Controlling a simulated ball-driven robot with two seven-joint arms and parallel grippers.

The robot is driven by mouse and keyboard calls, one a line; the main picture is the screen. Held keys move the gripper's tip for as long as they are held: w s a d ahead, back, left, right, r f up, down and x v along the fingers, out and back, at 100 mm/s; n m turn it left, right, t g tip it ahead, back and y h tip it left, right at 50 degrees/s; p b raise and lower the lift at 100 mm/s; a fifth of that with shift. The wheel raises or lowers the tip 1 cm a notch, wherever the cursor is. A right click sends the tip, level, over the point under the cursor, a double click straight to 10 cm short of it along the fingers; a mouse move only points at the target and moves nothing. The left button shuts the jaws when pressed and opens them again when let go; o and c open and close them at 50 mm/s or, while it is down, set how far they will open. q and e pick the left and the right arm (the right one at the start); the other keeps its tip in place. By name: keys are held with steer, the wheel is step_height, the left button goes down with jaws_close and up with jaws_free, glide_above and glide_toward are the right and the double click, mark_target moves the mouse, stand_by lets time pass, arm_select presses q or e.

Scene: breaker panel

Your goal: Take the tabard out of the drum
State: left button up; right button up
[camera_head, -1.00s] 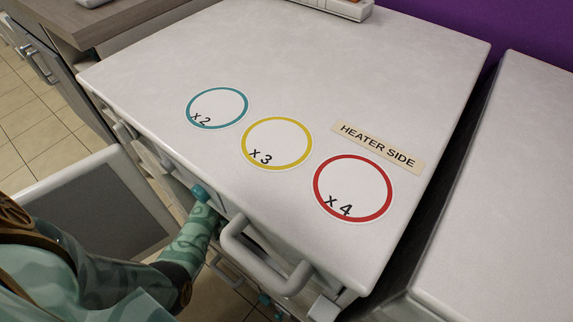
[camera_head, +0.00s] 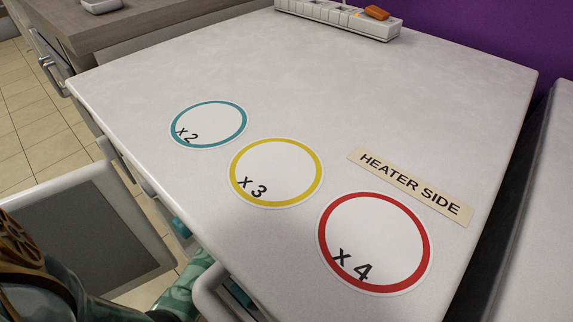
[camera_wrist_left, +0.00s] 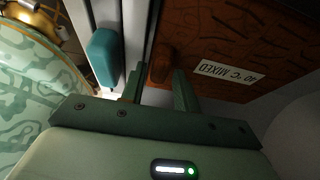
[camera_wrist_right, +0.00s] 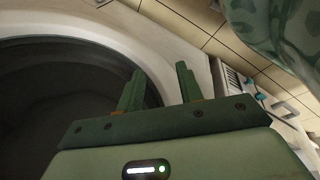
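The drum (camera_wrist_right: 50,100) shows in the right wrist view as a dark round opening inside a pale rim. I cannot make out a tabard in any view. My right gripper (camera_wrist_right: 158,80) is open, its fingers apart near the right edge of the drum's rim, with nothing seen between them. My left gripper (camera_wrist_left: 155,85) is open, its fingers apart close to a brown-orange knob (camera_wrist_left: 162,63). That knob is beside a brown-orange patterned surface (camera_wrist_left: 245,40) with an upside-down "40°C MIXED" label (camera_wrist_left: 228,76). Neither gripper shows in the head view.
A white top (camera_head: 320,90) with circles marked x2, x3 and x4 and a "HEATER SIDE" label fills the head view. A white strip (camera_head: 338,19) with an orange piece (camera_head: 377,12) stands at its back. An open grey-panelled door (camera_head: 90,235) stands at left. A teal knob (camera_wrist_left: 103,57) is near my left gripper.

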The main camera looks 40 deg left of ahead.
arm_select(q)
steer(key=shift+d+f, duration=0.15)
steer(key=shift+f, duration=0.05)
jaws_close()
